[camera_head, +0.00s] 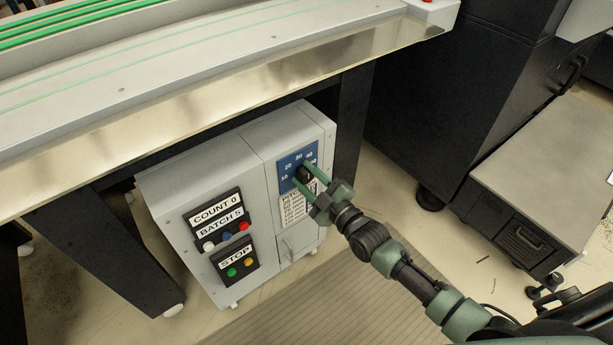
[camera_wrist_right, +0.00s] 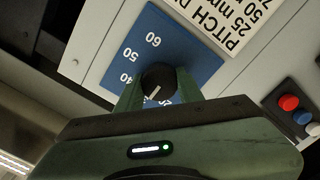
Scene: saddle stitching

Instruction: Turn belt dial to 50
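The belt dial is a black knob (camera_head: 304,174) on a blue number plate (camera_head: 285,163) on the grey control box (camera_head: 180,188) under the conveyor. My right gripper (camera_head: 302,174) reaches it from the lower right, one green finger on each side of the knob. In the right wrist view the knob (camera_wrist_right: 158,80) sits between the fingers (camera_wrist_right: 157,88), with no clear gap; whether they press on it I cannot tell. Its white pointer line faces down-left, below the 40 on the plate (camera_wrist_right: 185,60). The 50 and 60 lie further up. My left gripper is out of view.
A panel reading COUNT 0 and BATCH 5 (camera_head: 215,215) has coloured buttons; a STOP panel (camera_head: 236,258) sits below it. The conveyor edge (camera_head: 200,120) overhangs the box. A dark leg (camera_head: 352,125) stands just right of it. A grey-topped cabinet (camera_head: 545,170) is at right.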

